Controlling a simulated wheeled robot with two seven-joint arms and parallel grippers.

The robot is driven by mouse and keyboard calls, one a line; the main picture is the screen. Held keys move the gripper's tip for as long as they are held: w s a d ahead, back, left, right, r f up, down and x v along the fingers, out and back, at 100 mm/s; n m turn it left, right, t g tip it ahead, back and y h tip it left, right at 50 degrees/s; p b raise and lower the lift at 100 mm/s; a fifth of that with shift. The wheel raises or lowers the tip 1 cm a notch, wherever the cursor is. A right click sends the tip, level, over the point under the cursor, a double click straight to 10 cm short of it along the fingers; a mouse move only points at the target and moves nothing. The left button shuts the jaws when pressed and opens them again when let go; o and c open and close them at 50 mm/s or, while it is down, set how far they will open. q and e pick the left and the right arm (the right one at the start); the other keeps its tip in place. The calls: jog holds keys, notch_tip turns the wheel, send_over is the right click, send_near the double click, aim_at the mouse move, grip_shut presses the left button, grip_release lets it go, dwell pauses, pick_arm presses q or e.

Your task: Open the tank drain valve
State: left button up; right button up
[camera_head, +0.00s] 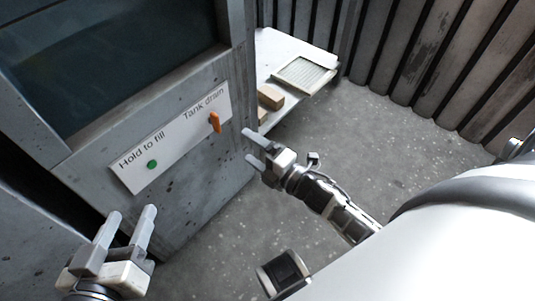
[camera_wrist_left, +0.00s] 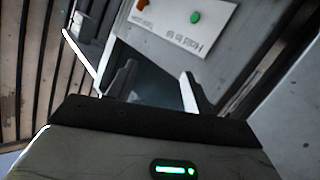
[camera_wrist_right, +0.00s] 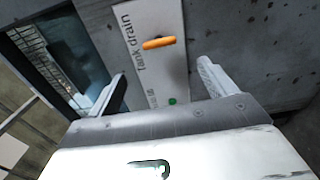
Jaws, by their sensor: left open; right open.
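The orange tank drain handle (camera_head: 215,122) sits on a white label panel (camera_head: 183,132) on the front of the grey housing. It also shows in the right wrist view (camera_wrist_right: 158,43), ahead of and between the fingers. My right gripper (camera_head: 250,147) is open and empty, just right of the handle and apart from it in the head view. The green "Hold to fill" button (camera_head: 152,164) is lower left on the panel. My left gripper (camera_head: 131,219) is open and empty, below the panel's left end. The left wrist view shows the green button (camera_wrist_left: 195,17) and part of the orange handle (camera_wrist_left: 143,5).
A dark window (camera_head: 110,55) is above the panel. A white shelf (camera_head: 275,52) with a small brown block (camera_head: 271,97) and a vented tray (camera_head: 305,74) stands behind the housing. Corrugated walls (camera_head: 440,60) close the back. The concrete floor (camera_head: 300,120) is clear.

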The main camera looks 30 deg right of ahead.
pick_arm(q)
jog(key=shift+s+a+f, duration=0.15)
jog(key=shift+s+f, duration=0.1)
jog(key=shift+f, duration=0.1)
pick_arm(e)
jog(key=shift+v, duration=2.25)
